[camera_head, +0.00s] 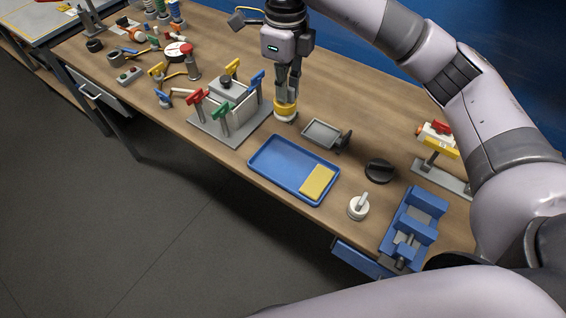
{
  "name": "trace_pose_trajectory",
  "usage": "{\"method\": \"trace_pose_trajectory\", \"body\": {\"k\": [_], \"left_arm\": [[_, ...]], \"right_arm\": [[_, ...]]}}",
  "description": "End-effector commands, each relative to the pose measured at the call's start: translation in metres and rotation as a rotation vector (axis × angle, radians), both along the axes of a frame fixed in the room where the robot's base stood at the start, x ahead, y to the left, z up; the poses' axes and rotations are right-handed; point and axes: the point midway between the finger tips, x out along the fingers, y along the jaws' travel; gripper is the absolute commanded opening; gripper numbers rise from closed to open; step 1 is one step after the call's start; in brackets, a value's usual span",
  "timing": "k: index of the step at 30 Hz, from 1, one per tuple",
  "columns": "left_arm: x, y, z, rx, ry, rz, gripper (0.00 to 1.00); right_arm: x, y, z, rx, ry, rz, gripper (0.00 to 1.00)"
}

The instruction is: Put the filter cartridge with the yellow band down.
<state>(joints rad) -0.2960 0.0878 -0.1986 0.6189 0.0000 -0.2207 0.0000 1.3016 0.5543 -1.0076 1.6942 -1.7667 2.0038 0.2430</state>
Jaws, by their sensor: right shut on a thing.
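My right gripper (287,88) points down over the back-middle of the wooden table and is shut on the filter cartridge with the yellow band (285,108). The cartridge is upright, with a wide yellow band and a pale lower end. The fingers cover its upper part. It is just right of the grey fixture with coloured handles and behind the blue tray. Its lower end is at or very close to the tabletop; I cannot tell if it touches. My left gripper is not in view.
The grey fixture (202,133) with red, green, blue and yellow handles is close on the left. A blue tray (262,170) holds a yellow block. A small grey tray (321,133), black knob (380,171) and blue vise (413,222) lie rightward. Bare tabletop (350,100) is right of the cartridge.

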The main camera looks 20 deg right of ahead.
Motion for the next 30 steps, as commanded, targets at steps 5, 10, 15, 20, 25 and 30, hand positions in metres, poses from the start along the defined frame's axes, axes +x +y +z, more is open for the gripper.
{"method": "trace_pose_trajectory", "body": {"k": [5, 10, 15, 20, 25, 30], "left_arm": [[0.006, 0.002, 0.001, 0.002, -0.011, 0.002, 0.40], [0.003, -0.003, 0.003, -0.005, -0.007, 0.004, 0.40], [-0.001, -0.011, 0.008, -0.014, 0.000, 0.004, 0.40], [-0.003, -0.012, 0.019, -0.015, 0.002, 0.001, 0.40], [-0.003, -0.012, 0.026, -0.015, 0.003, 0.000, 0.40], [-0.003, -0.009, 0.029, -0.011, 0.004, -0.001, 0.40]], "right_arm": [[0.005, 0.003, 0.002, 0.001, 0.004, -0.117, 0.00], [0.003, 0.003, -0.026, 0.001, 0.009, -0.128, 0.00], [0.003, 0.003, -0.066, 0.000, 0.010, -0.129, 0.00], [0.003, 0.002, -0.106, -0.002, 0.008, -0.128, 0.00], [0.004, 0.002, -0.139, -0.001, 0.005, -0.126, 0.00], [0.005, 0.003, -0.154, 0.001, 0.004, -0.126, 0.00]]}}
